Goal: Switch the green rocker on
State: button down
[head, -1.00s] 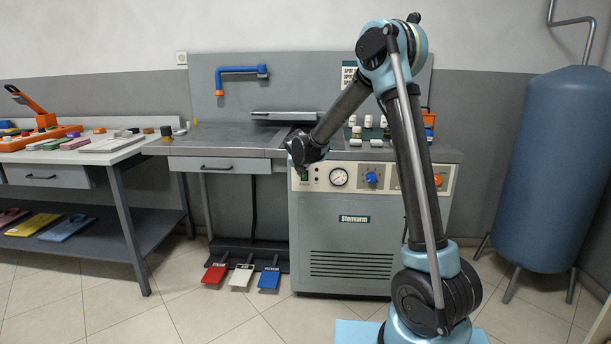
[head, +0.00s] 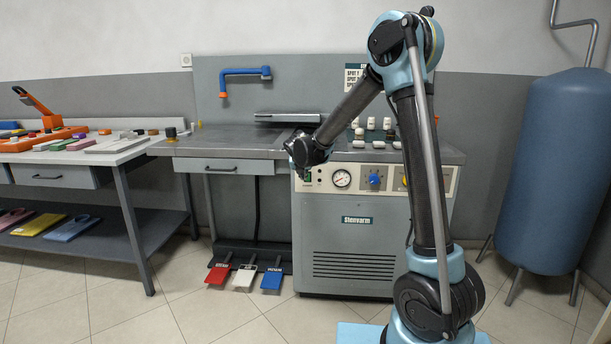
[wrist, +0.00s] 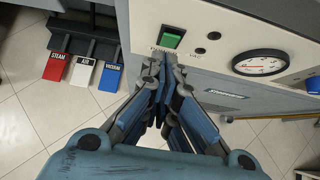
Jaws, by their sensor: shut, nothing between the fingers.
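The green rocker (wrist: 171,38) sits in a dark frame on the cream control panel (wrist: 205,22), in the wrist view at top centre. In the head view the rocker (head: 308,178) shows only in part beside my wrist. My gripper (wrist: 165,62) is shut and empty, its fingertips just below the rocker in the wrist view. I cannot tell whether the tips touch the panel. In the head view my gripper is mostly hidden by my own wrist. Which way the rocker is tipped is too small to tell.
Right of the rocker are small black buttons (wrist: 214,35) and a round gauge (wrist: 261,63). A blue knob (head: 375,180) sits further right. Red, white and blue pedals (head: 271,280) stand on the floor at left. A worktop (head: 230,140) juts out above the panel.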

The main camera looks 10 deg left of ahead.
jog(key=v, duration=0.8)
jog(key=shift+s+f, duration=0.4)
jog(key=shift+d, duration=0.2)
jog(key=s+d+m+g+h, duration=0.1)
jog(key=s+d+m+g, duration=0.1)
jog(key=s+d+m, duration=0.9)
jog(key=s+d+m+g+h, duration=0.1)
jog(key=s+d+m, duration=0.45)
jog(key=d, duration=1.05)
jog(key=s+d+f+m+g, duration=0.1)
jog(key=s+d+f+m, duration=0.2)
jog(key=s+m, duration=0.3)
jog(key=s+d+f+m+g+y, duration=0.1)
jog(key=s+d+f+m, duration=0.2)
jog(key=s+m, duration=0.4)
jog(key=s+d+f+m+g, duration=0.2)
jog(key=s+f+m, duration=0.3)
jog(key=s, duration=0.6)
jog(key=shift+d+m+y, duration=0.3)
jog(key=shift+d+m, duration=0.55)
jog(key=shift+m, duration=0.1)
jog(key=shift+s+f, duration=0.2)
jog(key=shift+s, duration=0.05)
